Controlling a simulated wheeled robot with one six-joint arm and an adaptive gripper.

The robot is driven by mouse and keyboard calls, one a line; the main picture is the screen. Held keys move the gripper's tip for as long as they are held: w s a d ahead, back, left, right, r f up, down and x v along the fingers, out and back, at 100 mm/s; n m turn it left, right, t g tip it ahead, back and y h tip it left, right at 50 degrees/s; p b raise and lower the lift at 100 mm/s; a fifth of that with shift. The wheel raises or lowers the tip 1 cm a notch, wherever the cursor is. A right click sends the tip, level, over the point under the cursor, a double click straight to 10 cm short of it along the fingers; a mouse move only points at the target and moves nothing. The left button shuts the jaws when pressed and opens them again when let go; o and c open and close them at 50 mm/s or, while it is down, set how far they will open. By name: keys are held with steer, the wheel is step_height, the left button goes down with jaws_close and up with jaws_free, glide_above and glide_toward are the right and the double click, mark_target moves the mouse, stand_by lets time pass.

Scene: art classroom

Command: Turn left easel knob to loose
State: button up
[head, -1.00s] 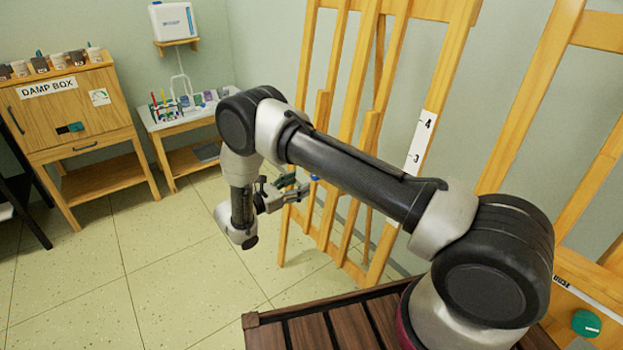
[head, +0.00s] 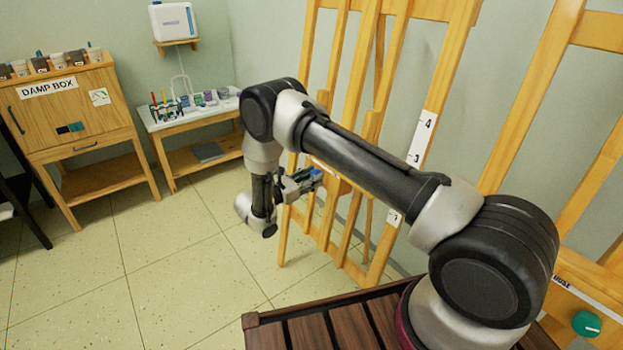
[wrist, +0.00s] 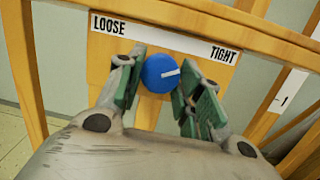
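The blue knob (wrist: 160,73) sits on the left wooden easel (head: 340,120), below a white label strip (wrist: 165,38) reading LOOSE at its left end and TIGHT at its right end. The knob's white pointer line points right, slightly up, toward the TIGHT side. My gripper (wrist: 160,98) is open, its green-padded fingers on either side of the knob in the wrist view. The right finger looks very near the knob's edge; I cannot tell whether either finger touches it. In the head view my gripper (head: 305,181) is at the easel's front, and the knob is mostly hidden.
A second easel (head: 540,110) with a green knob (head: 586,323) stands at the right. A damp box cabinet (head: 75,110) and a small white-topped table (head: 185,119) with art supplies stand at the back left. The tiled floor (head: 170,250) before them is clear.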

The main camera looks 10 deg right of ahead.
steer(key=shift+n, duration=0.3)
steer(key=n+y, duration=0.1)
steer(key=n, duration=0.7)
steer(key=n+y, duration=0.1)
steer(key=n, duration=0.7)
steer(key=r+n+y, duration=0.1)
steer(key=n, duration=0.6)
steer(key=shift+d+n+y, duration=0.1)
steer(key=shift+n+y, duration=0.2)
steer(key=shift+n, duration=0.1)
steer(key=shift+g, duration=0.3)
steer(key=o, duration=1)
steer(key=shift+o, duration=0.2)
steer(key=shift+s, duration=0.1)
steer(key=v, duration=0.8)
